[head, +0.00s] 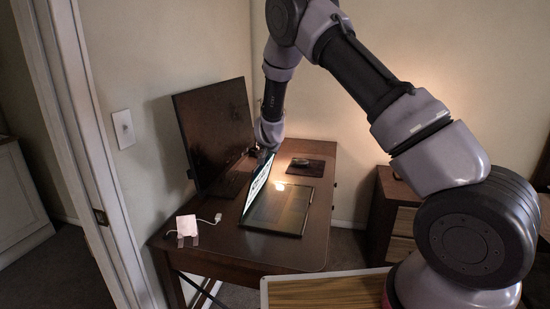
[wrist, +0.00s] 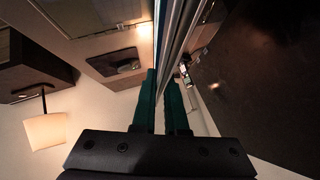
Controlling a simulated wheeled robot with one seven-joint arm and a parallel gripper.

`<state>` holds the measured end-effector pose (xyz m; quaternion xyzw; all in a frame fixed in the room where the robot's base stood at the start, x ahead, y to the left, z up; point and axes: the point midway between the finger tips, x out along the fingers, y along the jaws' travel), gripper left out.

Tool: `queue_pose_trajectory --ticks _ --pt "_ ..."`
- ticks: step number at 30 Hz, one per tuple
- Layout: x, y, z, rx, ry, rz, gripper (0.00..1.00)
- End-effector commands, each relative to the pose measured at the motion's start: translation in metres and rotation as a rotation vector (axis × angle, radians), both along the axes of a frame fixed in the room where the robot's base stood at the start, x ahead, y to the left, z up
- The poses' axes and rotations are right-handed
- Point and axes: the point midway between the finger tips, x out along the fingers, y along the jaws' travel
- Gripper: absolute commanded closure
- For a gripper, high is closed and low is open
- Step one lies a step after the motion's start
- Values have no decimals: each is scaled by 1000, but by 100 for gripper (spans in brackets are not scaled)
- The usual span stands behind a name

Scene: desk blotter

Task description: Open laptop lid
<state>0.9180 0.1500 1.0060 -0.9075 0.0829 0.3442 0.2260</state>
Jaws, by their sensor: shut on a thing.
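A large dark monitor (head: 214,130) stands close left of the lid. A mouse pad (head: 305,167) with a mouse lies behind right. A drawer cabinet (head: 394,220) stands right of the desk (head: 300,250).

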Motion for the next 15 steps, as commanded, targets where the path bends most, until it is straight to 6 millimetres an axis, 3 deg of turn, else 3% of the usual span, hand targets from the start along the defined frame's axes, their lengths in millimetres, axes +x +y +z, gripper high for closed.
queue_pose_trajectory --ticks 8,15 --pt "8 27 5 1 -1 6 100" --pt "12 37 7 2 -2 3 100"
